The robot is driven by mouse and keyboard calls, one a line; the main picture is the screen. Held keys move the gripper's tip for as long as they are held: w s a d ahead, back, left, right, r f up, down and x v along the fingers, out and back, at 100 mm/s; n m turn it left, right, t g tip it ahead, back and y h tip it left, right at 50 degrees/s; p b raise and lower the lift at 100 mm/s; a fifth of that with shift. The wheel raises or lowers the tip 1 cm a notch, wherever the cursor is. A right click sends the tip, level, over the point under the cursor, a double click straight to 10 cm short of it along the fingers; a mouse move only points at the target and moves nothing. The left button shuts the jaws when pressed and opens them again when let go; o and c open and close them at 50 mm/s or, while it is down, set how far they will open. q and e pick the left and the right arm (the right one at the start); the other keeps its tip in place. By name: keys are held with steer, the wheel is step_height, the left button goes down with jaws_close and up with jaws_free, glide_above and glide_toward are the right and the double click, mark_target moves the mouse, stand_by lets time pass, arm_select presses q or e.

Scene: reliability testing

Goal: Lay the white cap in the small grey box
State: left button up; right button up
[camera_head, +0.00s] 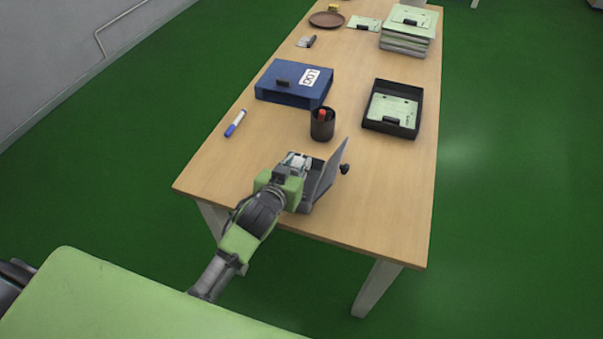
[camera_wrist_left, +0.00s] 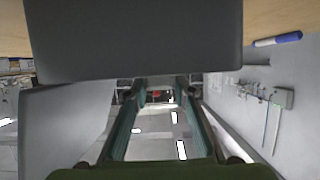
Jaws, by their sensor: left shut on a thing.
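My left gripper (camera_head: 297,160) is at the near end of the table, over the small grey box (camera_head: 307,195). The box stands with its lid (camera_head: 326,172) raised on the right side. A small pale thing, which looks like the white cap (camera_head: 299,157), shows at the fingertips, and the gripper is shut on it. The wrist view shows the two fingers (camera_wrist_left: 161,90) parallel and apart. The gripper and arm cover part of the box in the head view. My right gripper is not in view.
Behind the box stands a black pen cup (camera_head: 322,126). A blue binder (camera_head: 293,84), a marker (camera_head: 235,123) and a black tray (camera_head: 414,130) are farther back. The table's right front is clear.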

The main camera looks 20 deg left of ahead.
arm_select(q)
steer(key=shift+d+f, duration=0.25)
steer(key=shift+f, duration=0.05)
steer(key=shift+w+d+f, duration=0.1)
steer(key=shift+d+f, duration=0.05)
steer(key=shift+f, duration=0.75)
steer(key=shift+d+f, duration=0.1)
steer(key=shift+f, duration=0.75)
steer(key=shift+f, duration=0.2)
steer(key=o, duration=0.5)
steer(key=shift+r, duration=0.15)
